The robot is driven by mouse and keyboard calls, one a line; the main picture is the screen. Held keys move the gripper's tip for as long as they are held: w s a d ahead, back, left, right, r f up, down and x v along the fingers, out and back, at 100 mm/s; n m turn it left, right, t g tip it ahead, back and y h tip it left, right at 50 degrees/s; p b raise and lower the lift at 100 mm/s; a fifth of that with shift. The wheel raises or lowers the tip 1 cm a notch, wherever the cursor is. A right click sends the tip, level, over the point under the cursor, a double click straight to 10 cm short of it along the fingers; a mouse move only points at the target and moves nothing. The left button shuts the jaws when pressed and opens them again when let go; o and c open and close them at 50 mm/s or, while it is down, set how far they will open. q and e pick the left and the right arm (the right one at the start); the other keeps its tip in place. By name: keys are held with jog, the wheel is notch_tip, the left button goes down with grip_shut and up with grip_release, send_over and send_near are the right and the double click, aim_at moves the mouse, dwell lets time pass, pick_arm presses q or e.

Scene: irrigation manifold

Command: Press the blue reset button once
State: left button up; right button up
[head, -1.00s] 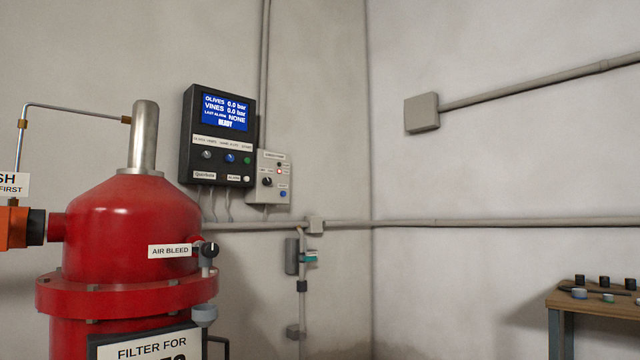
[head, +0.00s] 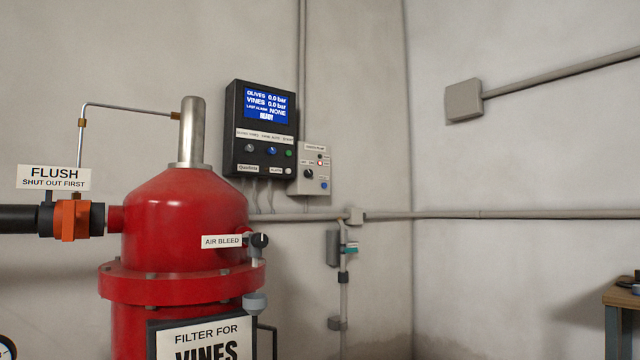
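A small blue button (head: 324,186) sits at the lower right of a light grey control box (head: 313,169) on the back wall. The box also carries a black knob (head: 308,174) and a small red light or button. Left of it is a dark controller (head: 260,130) with a blue screen reading 0.0 bar for olives and vines, last alarm none, READY. The controller has a blue knob (head: 271,151), a green button (head: 289,153) and a white one. The small lettering is too small to read. Neither of my grippers shows.
A red filter tank (head: 185,220) labelled for vines stands in front of the wall at left, with an air bleed valve (head: 259,240) and an orange flush valve (head: 72,220). A bench (head: 622,298) is at the right edge.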

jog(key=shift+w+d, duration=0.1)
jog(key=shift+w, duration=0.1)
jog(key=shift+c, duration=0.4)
